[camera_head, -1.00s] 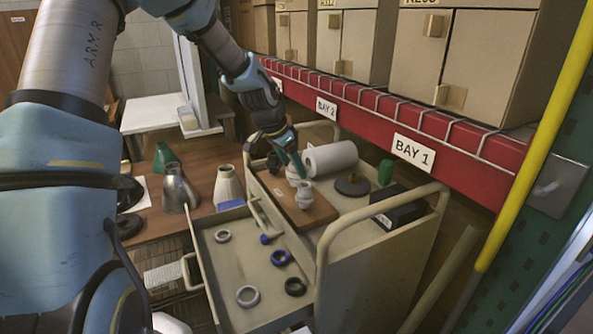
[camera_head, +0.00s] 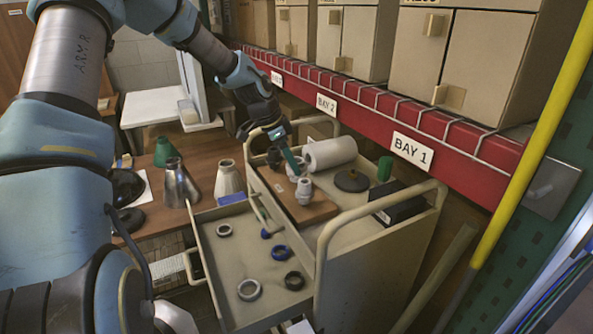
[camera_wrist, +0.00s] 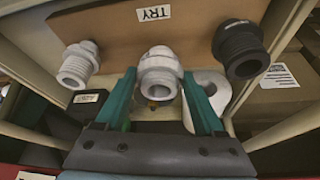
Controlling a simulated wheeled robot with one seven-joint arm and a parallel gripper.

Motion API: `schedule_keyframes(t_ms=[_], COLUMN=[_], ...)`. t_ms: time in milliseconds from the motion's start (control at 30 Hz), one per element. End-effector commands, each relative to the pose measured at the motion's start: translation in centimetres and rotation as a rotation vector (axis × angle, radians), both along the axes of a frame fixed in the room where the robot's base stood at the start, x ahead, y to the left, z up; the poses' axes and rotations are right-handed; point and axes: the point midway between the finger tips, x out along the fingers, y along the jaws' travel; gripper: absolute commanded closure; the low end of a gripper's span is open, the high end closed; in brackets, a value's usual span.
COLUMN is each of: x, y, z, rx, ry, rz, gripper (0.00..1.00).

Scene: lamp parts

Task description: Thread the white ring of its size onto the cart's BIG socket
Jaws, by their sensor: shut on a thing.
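The wooden board marked TRY (camera_wrist: 205,27) on the cart bears two white threaded sockets and a dark one. My gripper (camera_wrist: 160,85) has its teal fingers on both sides of the middle white socket (camera_wrist: 158,86). The fingers are shut on a white ring-like collar (camera_wrist: 158,66) at that socket; I cannot tell how far it is threaded. The other white socket (camera_wrist: 78,66) stands clear at the left in the wrist view and nearest in the head view (camera_head: 303,190). The dark socket (camera_wrist: 240,52) is at the right. In the head view my gripper (camera_head: 296,167) hides part of the middle socket.
A white roll (camera_head: 331,153) lies close beside the board. The cart's rail (camera_head: 330,235) and red shelf (camera_head: 370,112) bound the space.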

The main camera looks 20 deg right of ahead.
Motion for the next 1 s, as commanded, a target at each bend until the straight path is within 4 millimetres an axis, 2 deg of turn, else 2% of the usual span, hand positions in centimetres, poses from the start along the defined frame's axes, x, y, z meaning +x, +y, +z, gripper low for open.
schedule_keyframes(t_ms=[33,200,633,900,1000], x=[-0.07,0.1,0.17,0.62,0.71], y=[0.25,0.09,0.11,-0.47,-0.45], z=[-0.74,-0.7,-0.81,-0.84,-0.86], rx=[0.005,0.006,0.009,0.006,0.008], ry=[0.014,0.011,0.012,0.01,0.009], rz=[-0.079,-0.293,-0.383,-0.805,-0.904], gripper=[1.0,1.0,1.0,1.0,1.0])
